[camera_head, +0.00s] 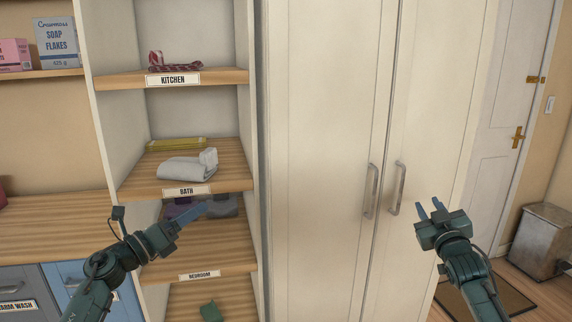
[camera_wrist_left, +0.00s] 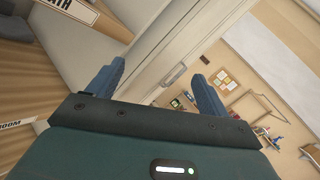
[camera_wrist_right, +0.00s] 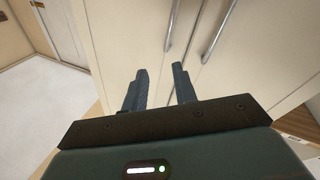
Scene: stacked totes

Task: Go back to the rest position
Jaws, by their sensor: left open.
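My left gripper (camera_head: 193,212) is in front of the shelf unit, by the bedroom shelf and below the bath label. In the left wrist view its fingers (camera_wrist_left: 158,88) are apart with nothing between them. My right gripper (camera_head: 430,211) is in front of the tall cabinet's right door, just right of the handles. In the right wrist view its two fingers (camera_wrist_right: 160,85) are apart with a gap and nothing held between them.
The shelf unit holds a red striped item (camera_head: 172,64), yellow cloth (camera_head: 176,144), a white folded cloth (camera_head: 188,166) and a green item (camera_head: 211,312). Cabinet handles (camera_head: 371,190) stick out near my right gripper. A metal bin (camera_head: 541,242) stands by the door (camera_head: 500,140).

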